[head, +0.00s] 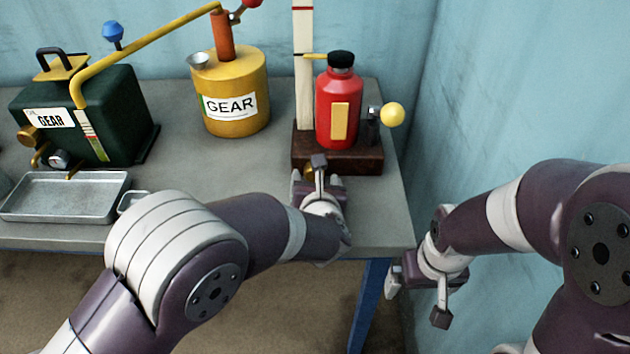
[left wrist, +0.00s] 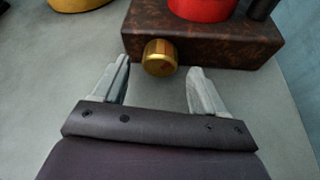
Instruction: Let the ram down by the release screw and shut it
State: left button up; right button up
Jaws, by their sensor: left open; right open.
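The ram is a red bottle-shaped jack (head: 338,108) with a black cap, standing upright on a dark brown base block (head: 362,160). The release screw is a brass knob (left wrist: 160,57) on the front face of the base in the left wrist view. In the head view my left gripper mostly covers it. My left gripper (head: 318,180) is open in front of the base. Its fingers (left wrist: 163,85) point toward the knob, one on each side, and the knob sits just beyond the fingertips. My right gripper (head: 425,285) is open and empty, off the table's right edge.
A white upright scale (head: 303,70) with a yellow pointer stands behind the jack, and a yellow ball (head: 393,115) is at its right. A yellow GEAR can (head: 232,95), a green GEAR tank (head: 110,115) and a metal tray (head: 65,197) are to the left. A wall is close on the right.

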pick_arm(q)
jog(key=shift+w+a+f, duration=0.1)
jog(key=shift+w+f, duration=0.15)
jog(key=shift+w, duration=0.4)
jog(key=c, duration=1.1)
jog(key=shift+o, duration=0.2)
jog(key=shift+f+b, duration=0.15)
jog(key=shift+b, duration=0.25)
jog(key=n+h+b, duration=0.1)
jog(key=n+b, duration=0.1)
jog(key=b, duration=0.6)
jog(key=n+h+b, duration=0.2)
jog(key=b, duration=0.6)
jog(key=shift+a+f, duration=0.2)
jog(key=shift+r+n+b, duration=0.25)
jog(key=shift+n+b, duration=0.05)
jog(key=shift+b, duration=0.4)
